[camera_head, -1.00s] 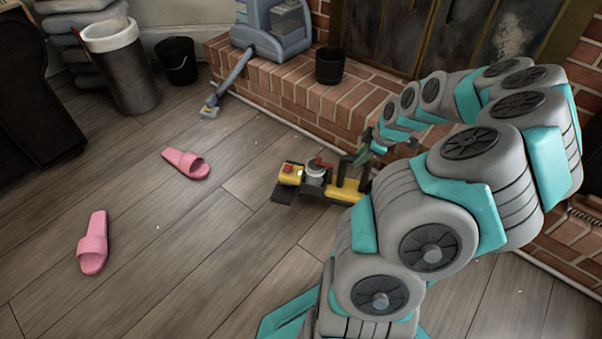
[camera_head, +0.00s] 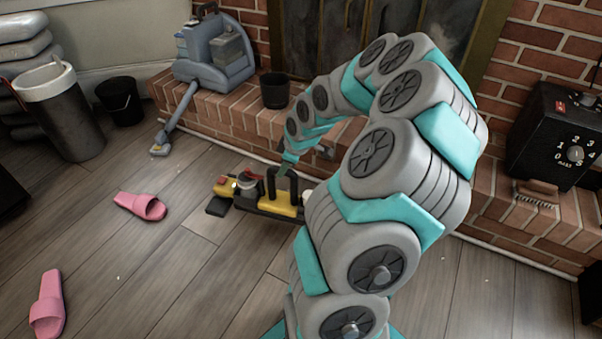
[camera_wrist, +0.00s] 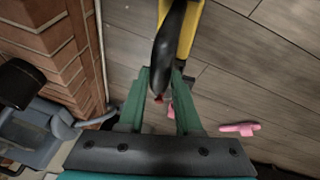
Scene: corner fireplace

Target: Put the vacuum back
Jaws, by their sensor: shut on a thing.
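The vacuum (camera_head: 284,200) is a small yellow and black machine with a grey canister and a red part. In the head view it is in front of the brick hearth, its dark nozzle pointing left. My gripper (camera_head: 284,170) comes down from the right and is shut on its black handle. In the wrist view the black handle (camera_wrist: 172,38) sits between the green fingers of my gripper (camera_wrist: 162,80), with yellow body behind it. I cannot tell whether the vacuum touches the floor. My arm hides part of its right side.
The brick hearth (camera_head: 222,115) bears a grey-blue cleaning machine (camera_head: 215,50), a black pot (camera_head: 274,90) and, farther right, a black box with a dial (camera_head: 560,140). A bin (camera_head: 70,115) and black bucket (camera_head: 122,101) stand left. Pink slippers (camera_head: 140,206) lie on otherwise open floor.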

